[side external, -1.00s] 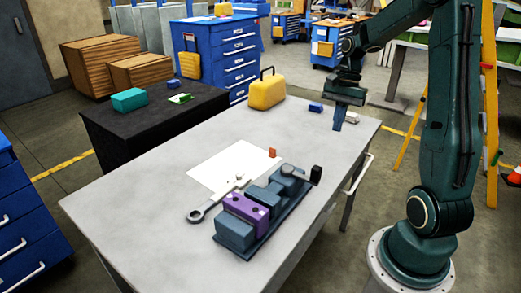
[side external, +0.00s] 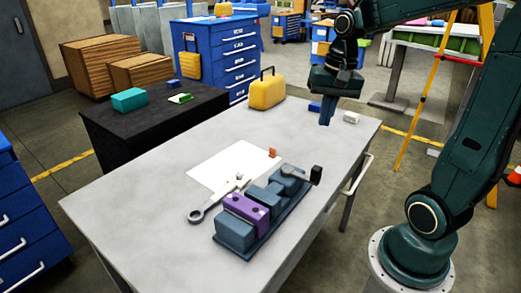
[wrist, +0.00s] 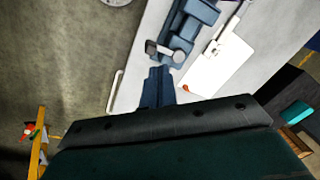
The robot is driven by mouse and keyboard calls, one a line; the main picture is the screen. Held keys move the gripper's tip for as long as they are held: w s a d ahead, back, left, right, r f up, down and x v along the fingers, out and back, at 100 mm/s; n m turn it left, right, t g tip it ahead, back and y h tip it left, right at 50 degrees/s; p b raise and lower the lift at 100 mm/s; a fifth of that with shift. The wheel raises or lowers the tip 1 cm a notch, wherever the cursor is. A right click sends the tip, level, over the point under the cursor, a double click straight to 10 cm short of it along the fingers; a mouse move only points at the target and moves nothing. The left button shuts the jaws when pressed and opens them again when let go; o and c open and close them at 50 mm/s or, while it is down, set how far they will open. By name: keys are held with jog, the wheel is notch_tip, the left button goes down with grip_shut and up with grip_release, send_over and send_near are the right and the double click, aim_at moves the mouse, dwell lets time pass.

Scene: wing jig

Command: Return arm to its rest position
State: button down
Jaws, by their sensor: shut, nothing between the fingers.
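My gripper (side external: 327,118) is in the side external view, above the far right part of the grey table (side external: 130,215). Its fingers point down, shut and empty, and are apart from the jig. In the wrist view the closed fingers (wrist: 157,84) show near the middle. The wing jig (side external: 240,234), a dark base with blue-grey blocks and a purple block (side external: 246,208), sits on the near part of the table. It also shows at the top of the wrist view (wrist: 188,20).
A white sheet (side external: 215,170) and a grey wrench (side external: 205,208) lie beside the jig. A yellow case (side external: 266,93) stands at the far table edge. A small blue block (side external: 314,106) and a white block (side external: 351,117) lie near my gripper. A black side table (side external: 150,120) stands left.

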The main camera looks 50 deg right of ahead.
jog(key=s+a+r+n+t, duration=0.2)
jog(key=s+a+n+t, duration=0.2)
jog(key=s+a+n, duration=0.5)
jog(key=shift+s+a+r+n+h, duration=0.35)
jog(key=shift+a+n, duration=0.35)
jog(key=shift+a, duration=0.55)
